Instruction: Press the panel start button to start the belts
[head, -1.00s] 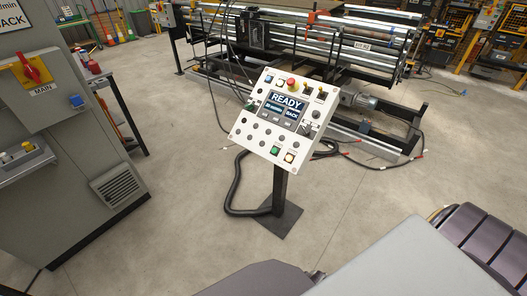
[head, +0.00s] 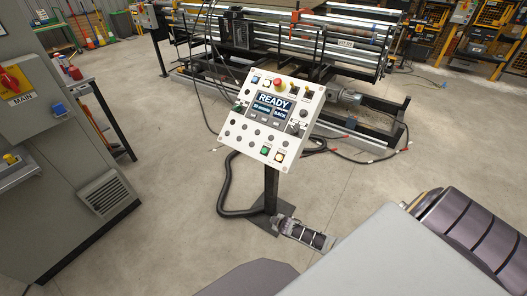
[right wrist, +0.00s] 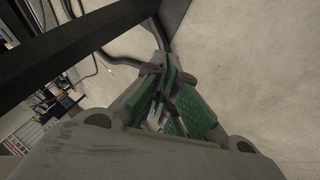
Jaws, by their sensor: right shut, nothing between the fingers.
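The white control panel (head: 246,127) stands tilted on a dark post in the middle of the head view. Its screen (head: 273,105) reads READY. Below the screen are a green button (head: 265,150) and a pale, lit-looking button (head: 279,157); their labels are too small to read. A red mushroom button (head: 280,83) is at the top. My right gripper (head: 280,222) is low, beside the foot of the post and well below the panel's face. In the right wrist view its green-padded fingers (right wrist: 164,82) are together and empty. My left gripper is not in view.
A grey cabinet (head: 60,200) with a red main switch (head: 10,82) stands at the left. A roller machine (head: 330,50) is behind the panel. A black hose (head: 226,190) and cables lie on the floor. Open floor (head: 170,235) lies between cabinet and post.

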